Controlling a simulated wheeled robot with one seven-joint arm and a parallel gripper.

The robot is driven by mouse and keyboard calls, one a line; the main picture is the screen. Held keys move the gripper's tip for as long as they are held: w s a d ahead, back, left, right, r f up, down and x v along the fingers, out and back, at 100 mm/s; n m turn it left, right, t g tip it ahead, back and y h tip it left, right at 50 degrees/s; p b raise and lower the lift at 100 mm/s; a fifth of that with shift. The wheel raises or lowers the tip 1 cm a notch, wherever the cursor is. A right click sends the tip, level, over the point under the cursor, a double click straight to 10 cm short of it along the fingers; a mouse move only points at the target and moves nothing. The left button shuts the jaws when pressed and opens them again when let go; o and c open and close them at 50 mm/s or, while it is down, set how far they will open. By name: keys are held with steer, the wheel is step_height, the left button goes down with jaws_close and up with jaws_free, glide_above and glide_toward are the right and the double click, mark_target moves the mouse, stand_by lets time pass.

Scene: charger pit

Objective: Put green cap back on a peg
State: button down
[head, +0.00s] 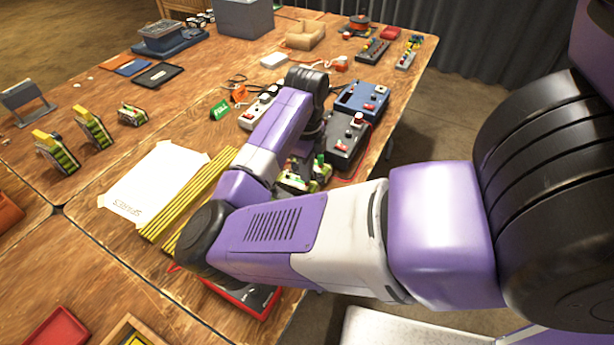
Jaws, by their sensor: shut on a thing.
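My gripper (301,163) points down beyond my purple forearm, near the table's right edge. It is mostly hidden by my own arm links. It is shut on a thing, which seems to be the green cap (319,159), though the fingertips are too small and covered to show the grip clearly. Just below and beside it is a small cluster of green, white and red parts (292,181), partly covered by my arm. I cannot make out separate pegs there.
A black box with a red switch (346,148) and a blue box (362,98) stand close behind my gripper. A white power strip (258,112) is to the left. A red tray (250,298) is partly under my arm.

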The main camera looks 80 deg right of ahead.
steer(key=shift+r+p, duration=1.55)
steer(key=shift+r, duration=0.25)
